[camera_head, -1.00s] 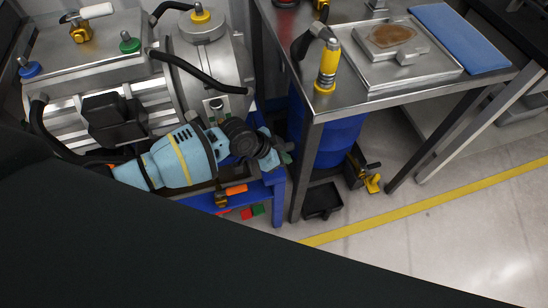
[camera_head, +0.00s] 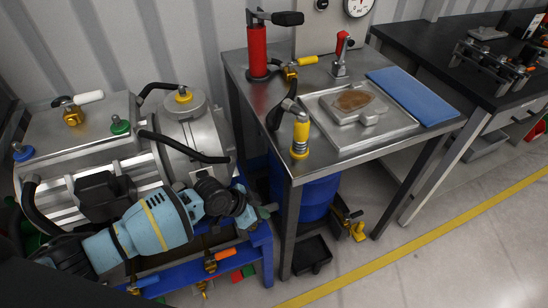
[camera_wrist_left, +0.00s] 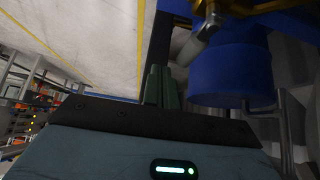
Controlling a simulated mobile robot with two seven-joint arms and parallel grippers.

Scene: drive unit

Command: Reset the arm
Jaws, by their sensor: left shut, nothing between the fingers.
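My left arm (camera_head: 155,224), light blue with a yellow stripe, lies in front of the silver drive unit (camera_head: 112,165) in the head view. Its left gripper (camera_head: 266,211) is at the right end of the arm, beside the near leg of the steel table and below its top. The dark green fingers also show in the left wrist view (camera_wrist_left: 161,87), closed together with nothing between them. My right gripper is not in view.
The steel table (camera_head: 345,165) bears a metal tray (camera_head: 385,132), a yellow-handled tool (camera_head: 300,135), a red cylinder (camera_head: 256,50) and a blue mat (camera_head: 415,95). A blue drum (camera_head: 315,200) stands under it. A black bin (camera_head: 311,254) is on the floor. Open floor lies at the right.

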